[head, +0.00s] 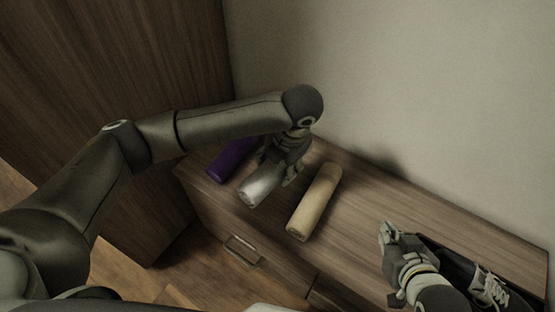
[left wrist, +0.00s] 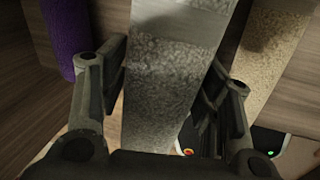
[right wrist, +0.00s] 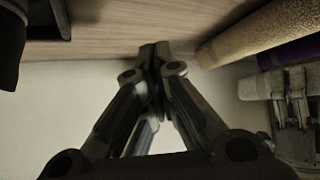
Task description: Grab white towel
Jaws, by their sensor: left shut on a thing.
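The rolled white towel (head: 256,190) lies between two other rolled towels on the wooden cabinet top. My left gripper (head: 277,171) reaches down over it from the wall side. In the left wrist view, the white towel (left wrist: 160,95) runs between the two fingers, one along each side, and the gripper is shut on it. I cannot tell whether the towel is lifted off the surface. The towel's far end is partly hidden by the gripper in the head view. My right gripper (head: 388,231) is shut and empty over the right part of the cabinet; its fingertips (right wrist: 157,53) meet.
A purple rolled towel (head: 229,161) lies left of the white one, and a beige one (head: 314,201) lies right. Shoes (head: 490,287) sit in a dark tray at the lower right. A tall wooden cabinet (head: 110,60) stands at left; a plain wall (head: 430,90) rises behind.

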